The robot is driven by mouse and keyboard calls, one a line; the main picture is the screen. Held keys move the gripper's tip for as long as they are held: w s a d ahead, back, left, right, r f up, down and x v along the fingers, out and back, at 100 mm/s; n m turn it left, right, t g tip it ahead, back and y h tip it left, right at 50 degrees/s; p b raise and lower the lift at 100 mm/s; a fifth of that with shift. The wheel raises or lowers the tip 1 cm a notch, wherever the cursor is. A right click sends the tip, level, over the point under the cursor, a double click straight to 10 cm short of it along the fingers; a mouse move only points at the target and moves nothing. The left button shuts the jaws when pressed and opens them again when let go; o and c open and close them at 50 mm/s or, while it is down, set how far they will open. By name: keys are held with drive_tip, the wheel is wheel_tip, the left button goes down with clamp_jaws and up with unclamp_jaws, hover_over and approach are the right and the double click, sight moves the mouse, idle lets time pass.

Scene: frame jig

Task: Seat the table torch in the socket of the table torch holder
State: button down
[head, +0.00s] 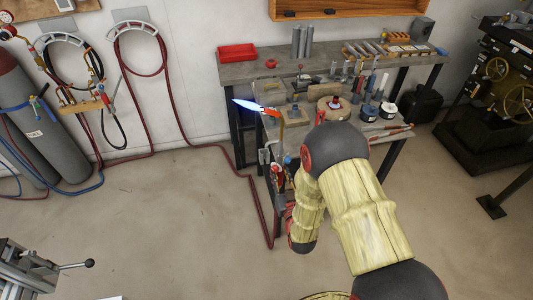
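A lit torch with a blue-white flame (249,105) pointing left shows at the left front of the bench. My arm bends over at the right and comes down in front of the bench's left end. What seems to be my gripper (274,160) is a small grey cluster just below the torch. I cannot tell whether its fingers are open or hold the torch. I cannot make out the torch holder or its socket for certain.
A red hose (253,200) runs along the floor to the bench. Gas cylinders (38,130) stand left.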

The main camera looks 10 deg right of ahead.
drive_tip(key=shift+f+b, duration=0.2)
drive_tip(key=shift+b, duration=0.15)
drive_tip(key=shift+w+a+b, duration=0.1)
drive_tip(key=shift+w+b, duration=0.2)
drive_tip(key=shift+b, duration=0.2)
drive_tip(key=w+a+r+b, duration=0.1)
drive_tip(key=w+r+b, duration=0.5)
drive_tip(key=w+b, duration=0.2)
drive_tip(key=w+f+b, duration=0.1)
drive_tip(key=w+f, duration=0.1)
drive_tip(key=w, duration=0.8)
drive_tip(key=shift+w+f, duration=0.25)
drive_tip(key=shift+f, duration=0.15)
drive_tip(key=shift+a, duration=0.1)
